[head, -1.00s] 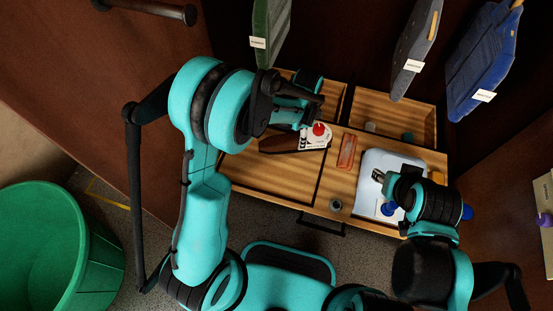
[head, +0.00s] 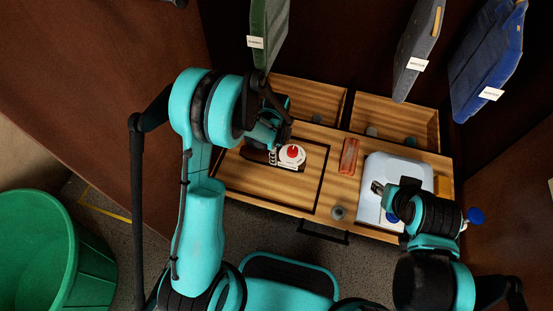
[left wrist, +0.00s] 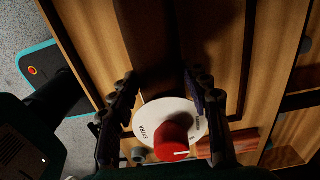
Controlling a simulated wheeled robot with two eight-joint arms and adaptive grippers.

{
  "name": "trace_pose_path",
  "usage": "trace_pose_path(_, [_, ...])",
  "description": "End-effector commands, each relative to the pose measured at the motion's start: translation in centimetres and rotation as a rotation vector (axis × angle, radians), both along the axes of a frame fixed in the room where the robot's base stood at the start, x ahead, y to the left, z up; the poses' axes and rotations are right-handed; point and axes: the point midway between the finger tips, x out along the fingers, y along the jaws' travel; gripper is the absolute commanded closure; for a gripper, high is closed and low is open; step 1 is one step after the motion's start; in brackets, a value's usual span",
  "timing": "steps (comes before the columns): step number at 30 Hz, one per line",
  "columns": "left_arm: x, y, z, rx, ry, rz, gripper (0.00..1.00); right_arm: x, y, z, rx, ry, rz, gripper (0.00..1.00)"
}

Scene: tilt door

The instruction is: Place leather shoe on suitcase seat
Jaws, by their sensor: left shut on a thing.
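My left gripper (head: 274,138) is over the left compartment of the wooden drawer unit. A dark brown long thing (head: 258,155), possibly the leather shoe, lies beside and partly under the gripper. My right gripper (head: 378,188) is over a white, rounded-corner case (head: 405,170); its jaws are too small to read. I cannot tell which thing is the suitcase seat.
The wooden drawer (head: 238,172) has several compartments and a dark front handle (head: 322,232). Tagged green (head: 268,30), grey (head: 417,45) and blue (head: 487,58) items hang behind. A green bin (head: 40,245) stands left.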

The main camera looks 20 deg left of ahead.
Motion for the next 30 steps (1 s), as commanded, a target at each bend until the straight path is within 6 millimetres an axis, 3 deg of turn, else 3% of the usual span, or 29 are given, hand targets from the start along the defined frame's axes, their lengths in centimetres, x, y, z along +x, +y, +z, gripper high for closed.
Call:
trace_pose_path(7, [0.0, 0.0, -3.7, 0.000, 0.000, 0.000, 0.96, 0.0, 0.0, -2.2, 0.000, 0.000, 0.000, 0.60])
trace_pose_path(19, [0.0, -0.1, -4.1, 0.000, 0.000, 0.001, 0.96, 0.0, 0.0, -2.0, 0.000, 0.000, 0.000, 0.60])
trace_pose_path(20, [0.0, -0.1, -4.0, 0.000, 0.000, 0.001, 0.45, 0.0, 0.0, -2.0, 0.000, 0.000, 0.000, 0.60])
trace_pose_path(21, [0.0, -0.1, -4.0, 0.000, 0.000, 0.001, 0.34, 0.0, 0.0, -2.0, 0.000, 0.000, 0.000, 0.60])
trace_pose_path(30, [0.0, -0.1, -4.0, 0.000, 0.000, 0.001, 0.32, 0.0, 0.0, -2.0, 0.000, 0.000, 0.000, 0.60])
